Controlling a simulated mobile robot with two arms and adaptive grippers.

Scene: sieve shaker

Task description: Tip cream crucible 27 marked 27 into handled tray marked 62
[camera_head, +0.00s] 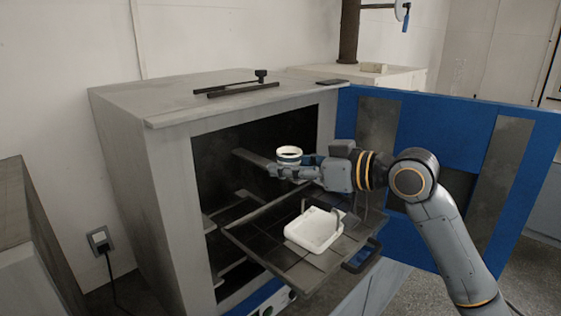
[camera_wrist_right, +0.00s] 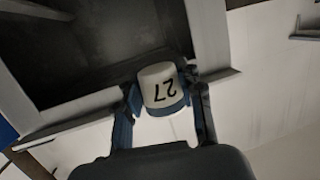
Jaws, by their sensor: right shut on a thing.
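The cream crucible 27 (camera_head: 288,161) is held in my right gripper (camera_head: 291,169), in front of the open oven chamber. It looks about upright in the head view, with its dark opening at the top. In the right wrist view the crucible (camera_wrist_right: 160,86) sits between the two fingers (camera_wrist_right: 162,104), and its black 27 appears inverted. The white handled tray (camera_head: 314,231) rests below and a little right of the crucible. Its handle rises at its right side; no 62 can be read on it. My left gripper is not in view.
The tray stands on a dark pulled-out shelf (camera_head: 270,240) of the grey oven (camera_head: 165,150). The blue oven door (camera_head: 440,120) stands open at right, behind my right arm. A dark bar with a knob (camera_head: 243,87) lies on the oven top.

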